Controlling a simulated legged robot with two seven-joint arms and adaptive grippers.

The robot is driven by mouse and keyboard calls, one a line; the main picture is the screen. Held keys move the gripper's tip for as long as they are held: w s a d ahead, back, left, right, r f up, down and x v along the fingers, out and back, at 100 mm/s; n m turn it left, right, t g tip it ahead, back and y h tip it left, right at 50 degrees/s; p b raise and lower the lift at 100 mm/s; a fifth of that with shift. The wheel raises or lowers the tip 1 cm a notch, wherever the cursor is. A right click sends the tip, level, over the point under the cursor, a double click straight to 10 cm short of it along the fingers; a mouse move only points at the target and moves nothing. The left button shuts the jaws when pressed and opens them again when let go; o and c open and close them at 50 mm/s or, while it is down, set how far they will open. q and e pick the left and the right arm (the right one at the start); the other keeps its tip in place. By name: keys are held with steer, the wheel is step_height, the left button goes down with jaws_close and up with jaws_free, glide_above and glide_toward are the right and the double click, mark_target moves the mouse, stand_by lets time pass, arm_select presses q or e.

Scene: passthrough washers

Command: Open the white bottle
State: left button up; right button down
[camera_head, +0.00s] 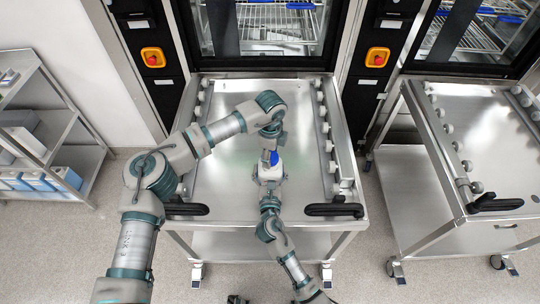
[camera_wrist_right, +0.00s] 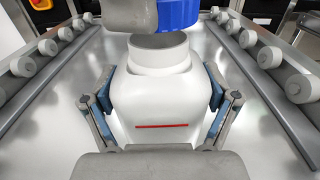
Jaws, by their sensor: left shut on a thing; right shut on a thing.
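The white bottle (camera_head: 268,173) stands upright over the steel cart top, and its body with a red line fills the right wrist view (camera_wrist_right: 155,98). My right gripper (camera_wrist_right: 160,112) is shut around the bottle body, one finger on each side. The blue cap (camera_head: 274,158) is in my left gripper (camera_head: 270,150), above the bottle. In the right wrist view the cap (camera_wrist_right: 180,13) sits just above the neck, and the grey top of the neck shows below it. The cap looks apart from the neck. My left gripper's far finger is hidden.
The cart top (camera_head: 225,165) is bare around the bottle, with roller rails along both sides and black handles (camera_head: 334,208) in front. A washer (camera_head: 265,30) stands behind. A second cart (camera_head: 490,140) is at right, a shelf (camera_head: 45,130) at left.

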stand_by(0.3)
arm_select(q)
steer(key=shift+r, duration=2.05)
arm_select(e)
jaws_free()
